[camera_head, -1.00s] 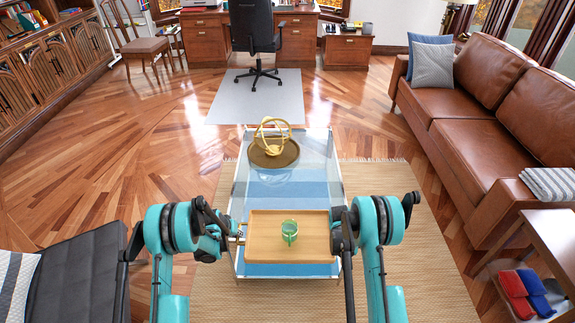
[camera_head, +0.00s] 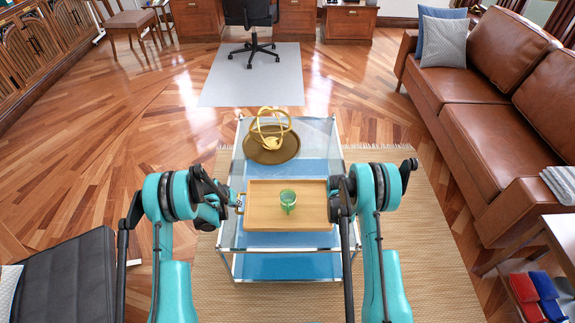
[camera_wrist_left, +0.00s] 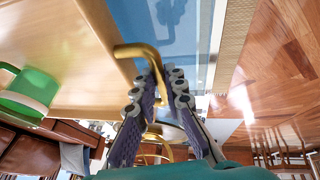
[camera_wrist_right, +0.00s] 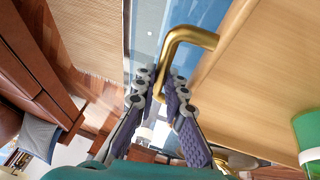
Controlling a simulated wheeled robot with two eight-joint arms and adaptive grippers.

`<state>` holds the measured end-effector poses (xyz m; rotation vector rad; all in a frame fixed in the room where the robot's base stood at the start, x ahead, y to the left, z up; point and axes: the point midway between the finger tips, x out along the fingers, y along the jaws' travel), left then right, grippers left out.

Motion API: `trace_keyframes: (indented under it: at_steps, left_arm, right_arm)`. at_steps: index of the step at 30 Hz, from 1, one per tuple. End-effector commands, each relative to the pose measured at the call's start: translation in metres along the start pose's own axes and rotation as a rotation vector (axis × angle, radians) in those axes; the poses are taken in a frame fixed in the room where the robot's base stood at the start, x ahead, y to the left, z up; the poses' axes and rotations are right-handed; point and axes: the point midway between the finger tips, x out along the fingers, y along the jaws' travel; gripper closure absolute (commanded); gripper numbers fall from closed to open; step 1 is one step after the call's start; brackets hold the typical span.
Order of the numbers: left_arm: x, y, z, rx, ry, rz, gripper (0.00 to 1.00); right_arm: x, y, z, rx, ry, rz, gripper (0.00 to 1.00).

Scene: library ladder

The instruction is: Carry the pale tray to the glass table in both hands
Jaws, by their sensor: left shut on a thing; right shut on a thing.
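The pale wooden tray (camera_head: 262,214) is held level between my two grippers, with a green cup (camera_head: 288,200) upright on it. In the head view it overlaps the near part of the glass table (camera_head: 228,238); I cannot tell whether it touches the glass. My left gripper (camera_head: 236,203) is shut on the tray's brass handle, seen in the left wrist view (camera_wrist_left: 136,50). My right gripper (camera_wrist_right: 164,88) is shut on the other brass handle (camera_wrist_right: 190,36); in the head view my own arm mostly hides that grip.
A golden ring ornament on a round dark base (camera_head: 270,149) stands at the far end of the glass table. A brown leather sofa (camera_head: 490,110) is on the right, a dark grey seat (camera_head: 70,275) at the lower left. An office chair (camera_head: 250,15) stands beyond.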

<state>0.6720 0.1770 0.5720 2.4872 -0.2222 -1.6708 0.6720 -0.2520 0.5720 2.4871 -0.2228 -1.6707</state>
Motion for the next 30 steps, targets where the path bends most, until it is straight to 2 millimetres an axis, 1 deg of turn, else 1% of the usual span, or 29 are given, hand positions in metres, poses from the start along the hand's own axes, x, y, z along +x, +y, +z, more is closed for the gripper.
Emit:
trace_keyframes:
  at_steps: [8, 14, 30]
  left_arm:
    - [0.0, 0.0, 0.0, 0.0, 0.0, 0.0, 1.0]
    - [0.004, -0.001, 0.002, 0.0, 0.0, 0.0, 1.0]
    - [0.031, -0.007, 0.013, 0.0, 0.0, 0.0, 1.0]
  right_arm:
    - [0.0, 0.0, 0.0, 0.0, 0.0, 0.0, 1.0]
    - [0.004, -0.001, 0.002, 0.0, 0.0, 0.0, 1.0]
    - [0.031, -0.007, 0.013, 0.0, 0.0, 0.0, 1.0]
